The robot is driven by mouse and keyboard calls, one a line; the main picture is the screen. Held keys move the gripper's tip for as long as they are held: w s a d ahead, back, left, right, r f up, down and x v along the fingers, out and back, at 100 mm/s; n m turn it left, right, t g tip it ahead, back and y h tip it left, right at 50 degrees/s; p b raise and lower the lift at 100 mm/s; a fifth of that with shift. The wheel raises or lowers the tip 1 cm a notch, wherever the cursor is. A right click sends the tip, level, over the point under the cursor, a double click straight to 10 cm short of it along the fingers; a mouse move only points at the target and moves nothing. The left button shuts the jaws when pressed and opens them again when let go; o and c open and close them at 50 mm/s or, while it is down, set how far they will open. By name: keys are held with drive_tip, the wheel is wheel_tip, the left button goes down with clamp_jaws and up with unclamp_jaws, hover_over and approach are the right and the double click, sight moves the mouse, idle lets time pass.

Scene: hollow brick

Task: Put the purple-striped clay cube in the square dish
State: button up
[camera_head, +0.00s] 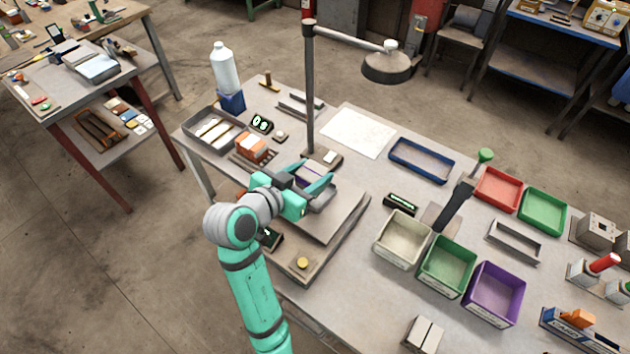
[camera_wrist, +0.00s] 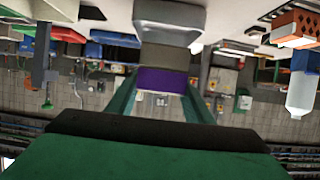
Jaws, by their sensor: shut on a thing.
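The purple-striped clay cube (camera_head: 309,178) is between the two teal fingers of my gripper (camera_head: 318,181), which is shut on it. In the wrist view the cube (camera_wrist: 162,80) shows a purple band and a grey-brown part between the fingers (camera_wrist: 160,92). A light grey square dish (camera_head: 323,201) shows partly behind the gripper on a grey plate (camera_head: 335,222). In the wrist view the dish (camera_wrist: 170,22) appears just beyond the cube. The cube looks held over or beside the dish; I cannot tell the exact gap.
A lamp (camera_head: 386,67) on a tall post (camera_head: 309,100) rises just behind the gripper. Orange bricks (camera_head: 253,147) stand to the left. Cream (camera_head: 402,239), green (camera_head: 447,266) and purple (camera_head: 494,294) bins stand to the right. A white sheet (camera_head: 357,132) lies behind.

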drive_tip(key=shift+w+d+f, duration=0.2)
drive_tip(key=shift+f, duration=0.15)
drive_tip(key=shift+w+d+f, duration=0.1)
drive_tip(key=shift+f, duration=0.8)
drive_tip(key=shift+w+d+f, duration=0.1)
drive_tip(key=shift+f, duration=0.75)
drive_tip(key=shift+f, duration=0.15)
drive_tip(key=o, duration=1.2)
drive_tip(key=shift+s+a+r, duration=0.15)
drive_tip(key=shift+r, duration=0.05)
drive_tip(key=v, duration=1.1)
drive_tip(key=shift+s+a+r, duration=0.2)
drive_tip(key=shift+s, duration=0.05)
